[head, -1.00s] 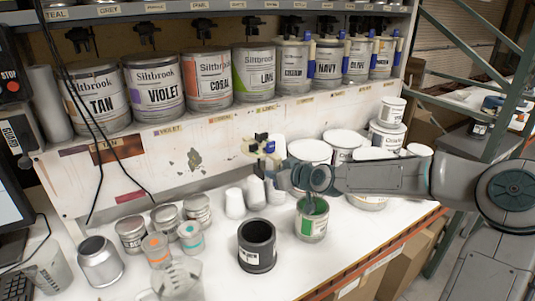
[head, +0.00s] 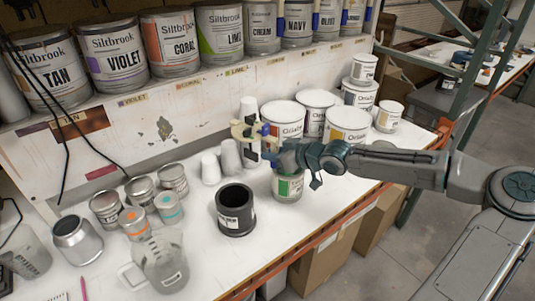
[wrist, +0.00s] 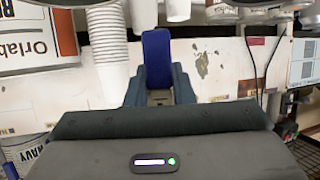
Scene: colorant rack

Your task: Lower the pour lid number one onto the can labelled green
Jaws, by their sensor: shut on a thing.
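The pour lid, a cream-yellow piece (head: 240,131) with a blue block (head: 264,129), is in my gripper (head: 272,150). In the wrist view my gripper (wrist: 157,82) is shut on the blue block (wrist: 157,55); the rest of the lid is hard to make out there. I cannot read a number on it. The can with the green label (head: 289,187) stands upright on the bench, just below and right of the gripper in the head view. My wrist hides most of its top. The lid is up and to the left of the can, apart from it.
A dark can (head: 236,213) stands left of the green can. White cups (head: 230,157) stand behind, with large white-lidded cans (head: 347,128) at the back right. Small cans and a clear jug (head: 162,262) are at the left. The bench's front edge (head: 335,222) is close by.

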